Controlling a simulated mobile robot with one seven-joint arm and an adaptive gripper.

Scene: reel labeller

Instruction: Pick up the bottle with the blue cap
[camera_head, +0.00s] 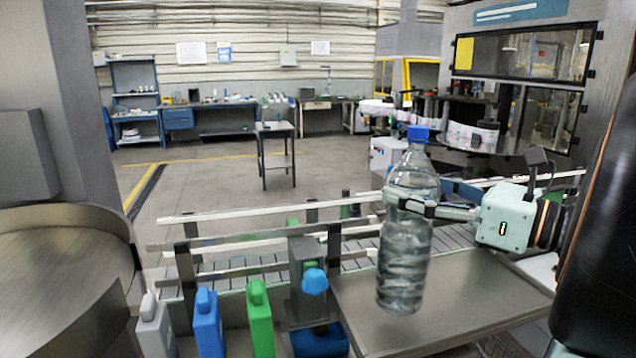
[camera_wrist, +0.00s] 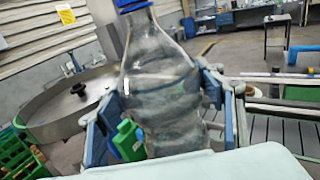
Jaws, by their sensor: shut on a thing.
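The clear plastic bottle (camera_head: 405,262) with the blue cap (camera_head: 418,133) is upright with a slight tilt. It is in front of the conveyor rails, over the grey metal plate. My gripper (camera_head: 412,204) comes from the right and is shut around the bottle's upper body. In the wrist view the bottle (camera_wrist: 160,95) stands between the two fingers (camera_wrist: 165,110), and its cap is partly cut off at the top edge. The bottle's base appears to be above the plate, but I cannot tell the exact gap.
Grey, blue (camera_head: 207,322) and green (camera_head: 259,320) bottles stand at the lower left, beside a post with a blue knob (camera_head: 314,282). Conveyor rails (camera_head: 270,214) run behind. A round metal table (camera_head: 60,270) is at the left. The grey plate (camera_head: 470,310) is otherwise clear.

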